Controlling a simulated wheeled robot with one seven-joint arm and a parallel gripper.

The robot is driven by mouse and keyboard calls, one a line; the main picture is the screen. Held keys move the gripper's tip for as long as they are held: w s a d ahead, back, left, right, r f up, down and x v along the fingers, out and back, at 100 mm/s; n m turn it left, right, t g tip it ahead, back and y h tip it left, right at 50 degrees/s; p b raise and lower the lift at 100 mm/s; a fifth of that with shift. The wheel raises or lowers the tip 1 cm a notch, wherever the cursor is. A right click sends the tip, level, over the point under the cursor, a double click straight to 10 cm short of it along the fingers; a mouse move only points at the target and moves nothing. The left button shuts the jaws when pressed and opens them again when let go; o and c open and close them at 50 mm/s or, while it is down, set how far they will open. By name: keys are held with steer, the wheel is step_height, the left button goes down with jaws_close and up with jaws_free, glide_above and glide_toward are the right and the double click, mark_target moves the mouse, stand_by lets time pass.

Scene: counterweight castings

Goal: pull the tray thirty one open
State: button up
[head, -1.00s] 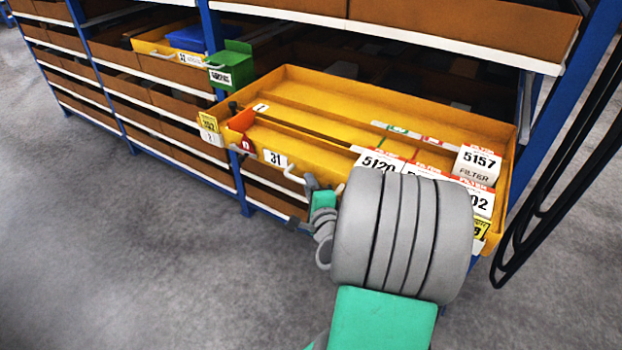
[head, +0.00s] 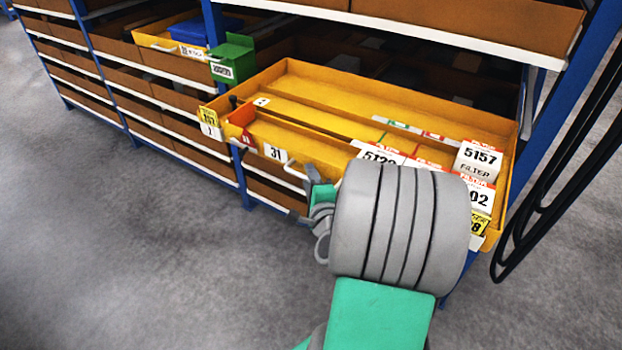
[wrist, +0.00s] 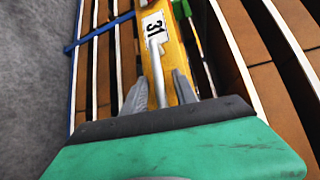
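The yellow tray (head: 330,152) marked 31 stands out from the shelf as a wide, shallow bin. Its 31 label (head: 275,152) and pale bar handle (head: 295,169) are on its front face. My gripper (head: 306,193) is at the handle, partly hidden by my own wrist. In the wrist view the handle (wrist: 155,52) runs between the two grey fingers of my gripper (wrist: 160,77). There is a visible gap at the right finger, and the left finger is close to the bar. I cannot tell whether it touches. The 31 label (wrist: 153,24) shows beyond.
White filter boxes (head: 478,160) fill the tray's right end. A green bin (head: 233,60) and another yellow tray (head: 160,40) stick out at the left. A blue rack post (head: 243,185) stands below. Black loops (head: 545,190) hang at the right. The floor (head: 110,240) in front is clear.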

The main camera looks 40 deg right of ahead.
steer(key=v, duration=0.8)
steer(key=shift+b, duration=0.3)
steer(key=w+a+f+n+g+y, duration=0.2)
steer(key=a+n+y, duration=0.2)
steer(key=a+n, duration=0.25)
steer(key=w+a+f+n+g+y, duration=0.2)
steer(key=a+n+y, duration=0.1)
steer(key=a+n, duration=0.3)
steer(key=s+a+r+n+g, duration=0.5)
steer(key=s+a+n+g, duration=0.1)
steer(key=n, duration=0.5)
steer(key=shift+s+n+g+h, duration=0.4)
steer(key=shift+s+g, duration=0.3)
steer(key=shift+s, duration=0.35)
